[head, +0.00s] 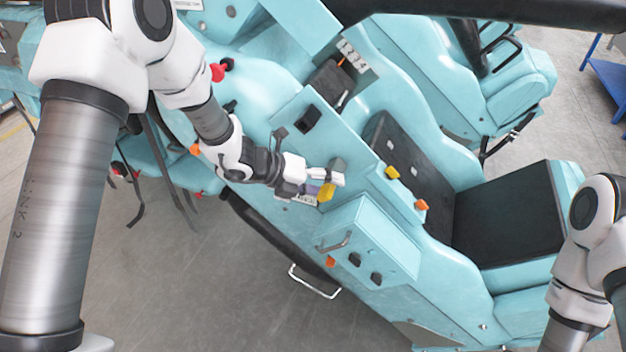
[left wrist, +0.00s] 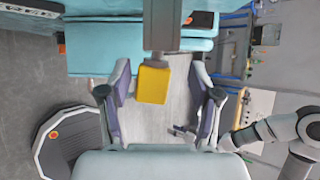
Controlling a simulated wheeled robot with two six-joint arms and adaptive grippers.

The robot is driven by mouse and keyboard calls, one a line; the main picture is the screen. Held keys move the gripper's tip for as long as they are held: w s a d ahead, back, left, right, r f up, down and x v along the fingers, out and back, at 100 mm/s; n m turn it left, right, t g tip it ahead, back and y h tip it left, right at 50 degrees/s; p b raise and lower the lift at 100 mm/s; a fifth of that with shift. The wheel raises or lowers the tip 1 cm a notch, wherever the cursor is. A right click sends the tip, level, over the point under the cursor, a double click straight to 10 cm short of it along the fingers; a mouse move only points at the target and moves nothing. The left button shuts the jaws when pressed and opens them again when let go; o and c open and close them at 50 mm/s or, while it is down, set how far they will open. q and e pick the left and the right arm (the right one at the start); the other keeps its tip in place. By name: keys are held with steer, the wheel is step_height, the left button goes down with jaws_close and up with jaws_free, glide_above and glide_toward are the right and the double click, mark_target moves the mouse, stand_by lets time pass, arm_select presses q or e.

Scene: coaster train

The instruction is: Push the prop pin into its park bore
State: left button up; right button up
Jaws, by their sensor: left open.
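A yellow block (head: 326,192), perhaps the grip of the prop pin, hangs beside the teal car side under a grey bracket (head: 337,165). My left gripper (head: 318,186) is open at this block. In the left wrist view the yellow block (left wrist: 153,84) sits between the two spread fingers, with gaps on both sides, below a grey post (left wrist: 162,25). The pin's shaft and the park bore cannot be made out. My right arm shows at the lower right of the head view; its gripper is outside that view. In the left wrist view it is small and partly hidden.
A teal box with a handle (head: 372,240) juts from the car side just below my left gripper. Orange and yellow knobs (head: 421,205) stand on the panel to the right. A black seat (head: 505,215) lies beyond. Grey floor (head: 225,290) is free at lower left.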

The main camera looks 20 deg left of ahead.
arm_select(q)
steer(key=v, duration=1.1)
steer(key=shift+a+r, duration=0.15)
steer(key=shift+a, duration=0.05)
steer(key=shift+s, duration=0.1)
